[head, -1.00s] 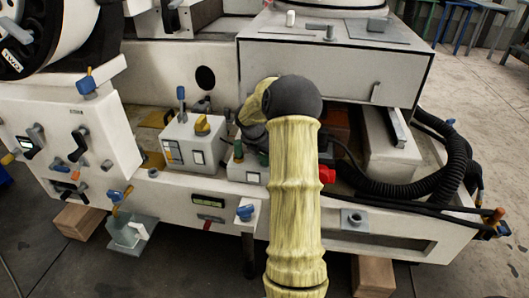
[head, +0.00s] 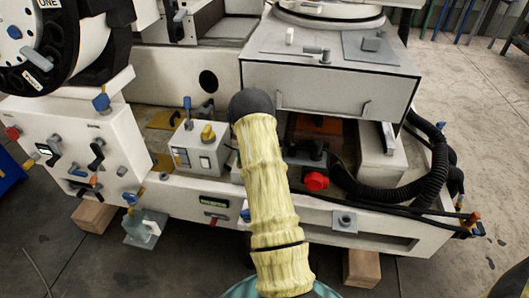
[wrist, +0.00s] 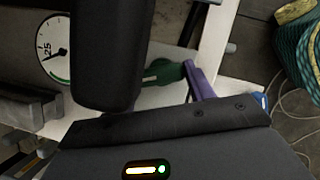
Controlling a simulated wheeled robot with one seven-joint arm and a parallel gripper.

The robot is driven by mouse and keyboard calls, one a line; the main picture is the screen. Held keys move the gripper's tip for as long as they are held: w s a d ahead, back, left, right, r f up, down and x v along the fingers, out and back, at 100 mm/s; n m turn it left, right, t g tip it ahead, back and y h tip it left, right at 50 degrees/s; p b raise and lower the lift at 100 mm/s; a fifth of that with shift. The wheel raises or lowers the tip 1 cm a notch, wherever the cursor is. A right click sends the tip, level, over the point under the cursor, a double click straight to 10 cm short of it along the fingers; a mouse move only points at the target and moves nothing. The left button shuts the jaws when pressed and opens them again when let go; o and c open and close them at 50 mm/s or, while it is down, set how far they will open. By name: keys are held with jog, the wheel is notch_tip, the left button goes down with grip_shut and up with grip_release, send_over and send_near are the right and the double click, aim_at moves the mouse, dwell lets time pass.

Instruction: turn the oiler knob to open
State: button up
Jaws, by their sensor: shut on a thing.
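The wrist view shows a green knob (wrist: 170,73) with a white mark, coming out from behind the dark finger of my gripper (wrist: 142,92). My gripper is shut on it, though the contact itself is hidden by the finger. I take this knob to be the oiler knob. A purple lever-like piece (wrist: 198,82) stands just right of it. In the head view my yellow-sleeved arm reaches over the machine bed and hides my gripper and the green knob.
A round gauge (wrist: 56,50) is left of the finger. In the head view, a white box with a yellow knob (head: 208,132) stands left of my arm, and a red knob (head: 317,181) and black hoses (head: 390,190) lie right. A blue knob (head: 101,103) is on the left panel.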

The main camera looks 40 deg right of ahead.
jog(key=m+p, duration=0.1)
jog(key=m, duration=0.1)
jog(key=m+g+y+p, duration=0.1)
jog(key=m+p, duration=0.1)
jog(key=shift+w+m+g, duration=0.1)
jog(key=shift+m+g, duration=0.2)
jog(key=shift+m, duration=0.1)
jog(key=o, duration=1)
jog(key=shift+d+p+v, duration=0.1)
jog(key=shift+p+v, duration=0.85)
jog(key=shift+v, duration=3.4)
jog(key=shift+d+p+v, duration=0.15)
jog(key=shift+p+v, duration=0.8)
jog(key=shift+v, duration=3.35)
jog(key=shift+r, duration=0.1)
